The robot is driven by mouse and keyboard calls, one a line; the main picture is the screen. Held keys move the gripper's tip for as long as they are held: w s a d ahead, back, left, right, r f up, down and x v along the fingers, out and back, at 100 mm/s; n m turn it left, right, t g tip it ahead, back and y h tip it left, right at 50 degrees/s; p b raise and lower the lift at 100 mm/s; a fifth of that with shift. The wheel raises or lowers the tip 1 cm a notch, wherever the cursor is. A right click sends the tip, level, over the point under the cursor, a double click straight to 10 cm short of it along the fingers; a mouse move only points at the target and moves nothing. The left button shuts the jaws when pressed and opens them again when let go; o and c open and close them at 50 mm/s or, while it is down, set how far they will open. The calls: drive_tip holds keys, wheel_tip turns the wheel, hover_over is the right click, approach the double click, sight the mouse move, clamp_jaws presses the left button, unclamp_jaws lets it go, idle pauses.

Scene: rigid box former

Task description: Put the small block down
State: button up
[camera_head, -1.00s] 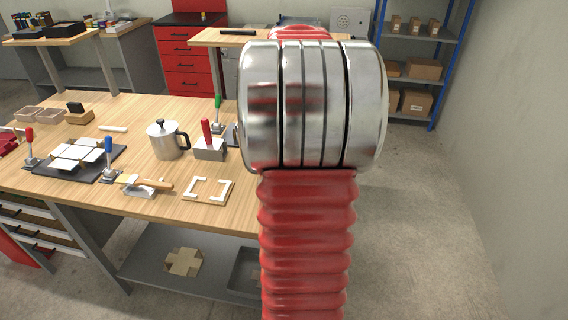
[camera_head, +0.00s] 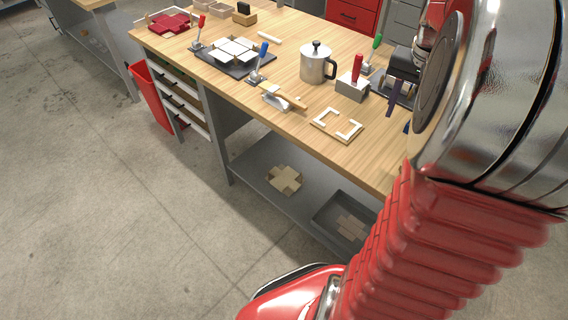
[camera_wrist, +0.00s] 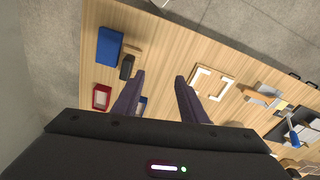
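My gripper (camera_wrist: 160,78) shows in the wrist view with its two dark purple fingers spread apart. Bare wood shows between the fingertips, and I see nothing held. In the head view its dark fingers (camera_head: 392,98) show beside my arm, over the right part of the bench. I cannot tell which thing is the small block. A blue block (camera_wrist: 110,45) lies left of the fingers in the wrist view, beside a small dark piece (camera_wrist: 126,67). A bit of another blue thing (camera_wrist: 142,104) shows beside the left finger, mostly hidden.
The bench (camera_head: 300,92) holds a white corner frame (camera_head: 336,124), a metal pot (camera_head: 316,64), a grey block with a red handle (camera_head: 352,86), and a dark plate (camera_head: 236,60) with pale pieces. A lower shelf holds a grey tray (camera_head: 326,214).

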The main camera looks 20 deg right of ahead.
drive_tip(key=s+a+n+t, duration=0.2)
drive_tip(key=a+n, duration=0.3)
drive_tip(key=a, duration=1.1)
drive_tip(key=s+a+n+t, duration=0.2)
drive_tip(key=a+n, duration=0.4)
drive_tip(key=a, duration=1.1)
drive_tip(key=shift+a+r+t+y, duration=0.3)
drive_tip(key=shift+r+t+y, duration=0.1)
drive_tip(key=shift+r+t, duration=0.1)
drive_tip(key=shift+c, duration=1)
